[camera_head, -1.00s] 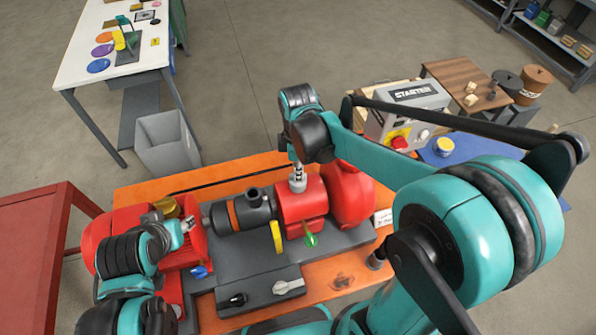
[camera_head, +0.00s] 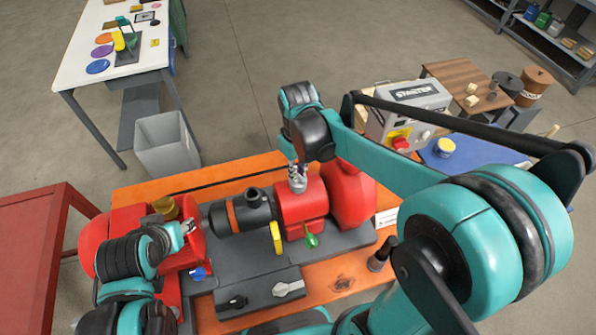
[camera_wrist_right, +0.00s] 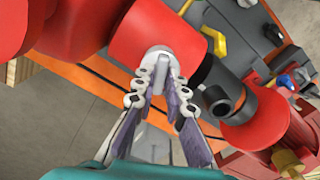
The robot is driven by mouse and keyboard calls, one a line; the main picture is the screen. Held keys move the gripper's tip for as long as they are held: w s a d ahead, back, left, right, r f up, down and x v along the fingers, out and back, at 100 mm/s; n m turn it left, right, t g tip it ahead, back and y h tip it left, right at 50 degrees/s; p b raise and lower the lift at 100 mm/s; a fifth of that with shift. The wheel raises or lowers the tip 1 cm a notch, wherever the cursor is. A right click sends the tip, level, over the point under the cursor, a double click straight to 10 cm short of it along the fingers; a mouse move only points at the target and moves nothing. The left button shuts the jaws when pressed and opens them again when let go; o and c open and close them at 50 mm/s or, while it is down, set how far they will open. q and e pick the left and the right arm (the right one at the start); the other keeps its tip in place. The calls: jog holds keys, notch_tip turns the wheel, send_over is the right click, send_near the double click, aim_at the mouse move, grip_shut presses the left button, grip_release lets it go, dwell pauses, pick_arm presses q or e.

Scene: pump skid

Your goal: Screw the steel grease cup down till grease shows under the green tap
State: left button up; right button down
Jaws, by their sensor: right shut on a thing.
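The steel grease cup (camera_head: 298,185) stands upright on top of the red bearing housing (camera_head: 312,200). My right gripper (camera_head: 297,170) comes down on it from above and is shut on it. In the right wrist view the fingers (camera_wrist_right: 158,82) close on both sides of the cup's grip, with its round pale base (camera_wrist_right: 158,56) showing just beyond. The green tap (camera_head: 311,240) hangs at the front of the housing; I cannot make out any grease under it. My left gripper (camera_head: 188,227) is at the left red pump part, near a brass cup (camera_head: 166,208); its jaws are too small to judge.
A yellow lever (camera_head: 277,238) is beside the green tap, and a blue tap (camera_head: 198,273) is farther left. A black fitting (camera_head: 253,196) rises from the dark pump body. The starter box (camera_head: 412,112) stands behind on the right.

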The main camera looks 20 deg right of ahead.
jog(key=shift+m, duration=1.2)
jog(key=c, duration=1.6)
grip_release()
jog(key=shift+o, duration=0.2)
jog(key=shift+r, duration=0.1)
notch_tip(320, 180, up, 12)
